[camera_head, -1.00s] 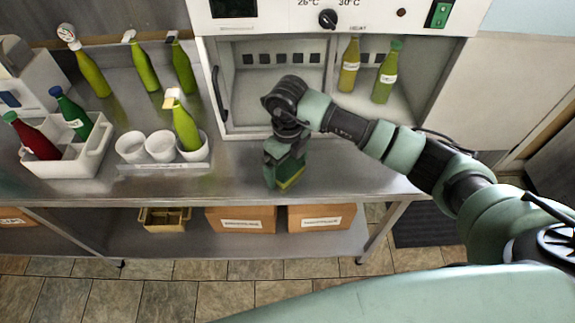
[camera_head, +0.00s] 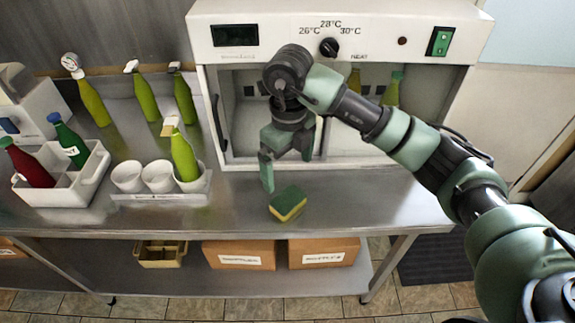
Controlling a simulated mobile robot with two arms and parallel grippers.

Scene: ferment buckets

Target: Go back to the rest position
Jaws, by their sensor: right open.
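My right gripper (camera_head: 287,165) is open and empty above the steel counter, in front of the white cabinet. Its arm comes in from the right side. A green and yellow sponge (camera_head: 288,204) lies on the counter (camera_head: 350,195) just below and in front of the gripper, apart from its fingers. My left gripper is not in view.
The white cabinet (camera_head: 400,47) holds green bottles (camera_head: 393,88), partly hidden by my arm. At left stand green bottles (camera_head: 90,98), a white caddy (camera_head: 92,172) with a red and a green bottle, and a rack (camera_head: 160,196) of white cups. Labelled boxes (camera_head: 240,250) sit on the lower shelf.

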